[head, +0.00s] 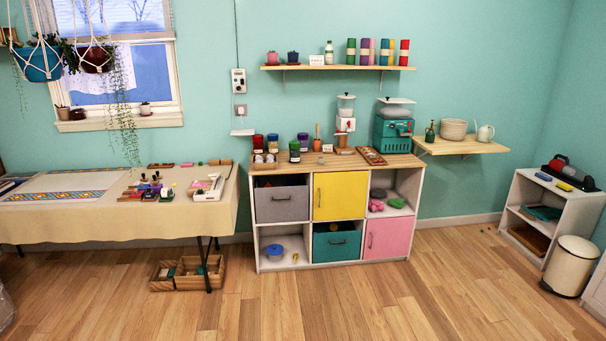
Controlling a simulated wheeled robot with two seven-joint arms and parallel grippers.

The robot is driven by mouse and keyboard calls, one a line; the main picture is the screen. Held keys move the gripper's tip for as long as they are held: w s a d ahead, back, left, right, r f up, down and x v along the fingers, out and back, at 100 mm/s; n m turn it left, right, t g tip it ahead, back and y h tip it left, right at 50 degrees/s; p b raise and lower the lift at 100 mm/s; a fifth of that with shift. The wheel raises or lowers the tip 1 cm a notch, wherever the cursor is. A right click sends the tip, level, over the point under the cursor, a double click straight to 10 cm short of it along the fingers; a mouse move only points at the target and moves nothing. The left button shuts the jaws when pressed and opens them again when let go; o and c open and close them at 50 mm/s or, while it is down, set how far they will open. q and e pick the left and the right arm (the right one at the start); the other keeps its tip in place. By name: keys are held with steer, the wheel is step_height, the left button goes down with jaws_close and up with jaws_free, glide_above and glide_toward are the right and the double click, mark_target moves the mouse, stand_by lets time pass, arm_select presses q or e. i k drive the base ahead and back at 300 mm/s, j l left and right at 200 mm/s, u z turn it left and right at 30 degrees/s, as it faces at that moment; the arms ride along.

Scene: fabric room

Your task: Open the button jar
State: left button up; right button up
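Several small dark-lidded jars stand on the left part of the cabinet's wooden top, across the room. Small pale round containers (264,158) sit in front of the red and blue ones. I cannot tell which of these is the button jar, or whether any lid is off. Neither of my grippers is in view.
The cabinet (332,266) has grey, yellow, teal and pink fronts, all in place. A cloth-covered table (120,225) stands to its left, with wooden crates (187,273) below. A white shelf unit (562,208) and bin (570,266) stand right. The wooden floor ahead is clear.

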mark_target(294, 155)
steer(key=i, duration=2.65)
steer(key=i+u, duration=0.1)
steer(key=i, duration=0.55)
steer(key=i+l, duration=0.1)
steer(key=i, duration=0.5)
steer(key=i+l+u, duration=0.15)
steer(key=i, duration=0.5)
